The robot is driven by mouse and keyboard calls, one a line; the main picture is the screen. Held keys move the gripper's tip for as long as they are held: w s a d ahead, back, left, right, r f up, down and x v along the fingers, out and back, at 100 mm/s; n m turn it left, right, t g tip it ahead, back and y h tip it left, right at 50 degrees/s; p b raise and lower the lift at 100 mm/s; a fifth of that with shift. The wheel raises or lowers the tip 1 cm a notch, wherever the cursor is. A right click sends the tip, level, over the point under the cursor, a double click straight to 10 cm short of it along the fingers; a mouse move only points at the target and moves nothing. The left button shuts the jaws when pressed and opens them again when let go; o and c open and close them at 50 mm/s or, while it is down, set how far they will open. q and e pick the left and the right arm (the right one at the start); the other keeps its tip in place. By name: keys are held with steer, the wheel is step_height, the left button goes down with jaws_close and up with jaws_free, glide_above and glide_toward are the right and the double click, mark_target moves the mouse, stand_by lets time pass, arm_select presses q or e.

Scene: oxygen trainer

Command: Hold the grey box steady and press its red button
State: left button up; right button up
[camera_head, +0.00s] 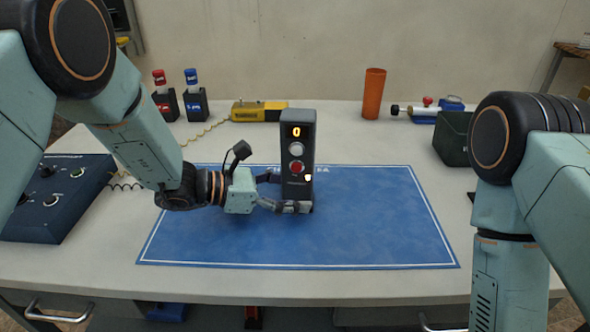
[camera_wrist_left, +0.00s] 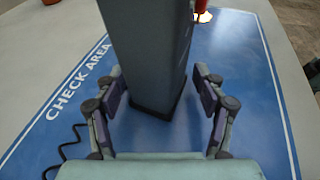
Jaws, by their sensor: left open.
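The grey box (camera_head: 298,155) stands upright on the blue mat, its front facing me. Its display reads 0, with a white button (camera_head: 296,149) below it and the red button (camera_head: 296,168) under that. A small light glows low on its right side. My left gripper (camera_head: 283,192) is open at the lower left of the box. In the left wrist view the box (camera_wrist_left: 150,50) rises between and just beyond the open fingers (camera_wrist_left: 160,95); gaps show on both sides. My right arm shows at the right, but its gripper is out of view.
The blue mat (camera_head: 380,220) is clear right of the box. Behind are red- and blue-capped bottles in holders (camera_head: 195,103), a yellow device (camera_head: 258,111) and an orange cup (camera_head: 374,94). A dark control panel (camera_head: 62,198) lies left; a dark green bin (camera_head: 453,138) stands right.

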arm_select(q)
steer(key=c, duration=0.9)
steer(key=shift+c, duration=0.3)
arm_select(e)
steer(key=shift+c, duration=0.3)
jaws_close()
arm_select(q)
steer(key=shift+f, duration=0.1)
arm_select(e)
steer(key=shift+w, duration=0.1)
stand_by(1.4)
